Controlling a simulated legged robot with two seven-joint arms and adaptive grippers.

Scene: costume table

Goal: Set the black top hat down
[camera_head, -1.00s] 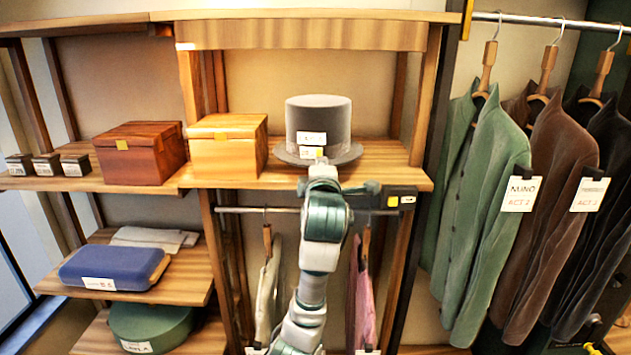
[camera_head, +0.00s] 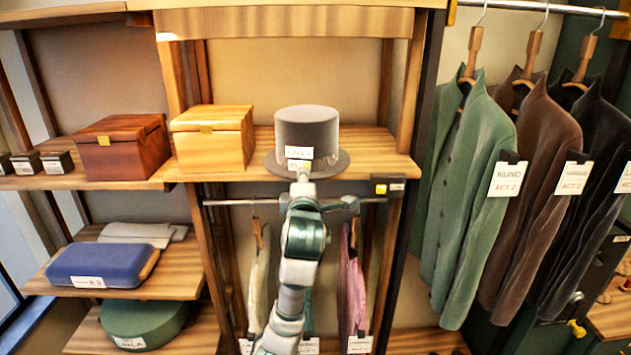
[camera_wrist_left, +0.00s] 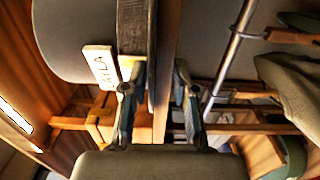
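The top hat (camera_head: 306,129) looks dark grey. It is upright at the front of the upper shelf (camera_head: 377,158), with a white label on its front. In the left wrist view the hat's crown (camera_wrist_left: 70,40) and darker brim (camera_wrist_left: 140,30) show sideways, with no clear gap between the brim and the shelf edge (camera_wrist_left: 167,60). My left gripper (camera_head: 303,178) is at the front of the brim. The left wrist view shows its two fingers (camera_wrist_left: 158,100) spread apart, one on the hat side and one past the shelf edge. My right gripper is in neither view.
A light wooden box (camera_head: 212,140) stands left of the hat, with a red-brown box (camera_head: 122,147) beyond it. Right of the hat the shelf is bare up to the post. A clothes rail (camera_head: 235,202) runs below; jackets (camera_head: 468,190) hang at right.

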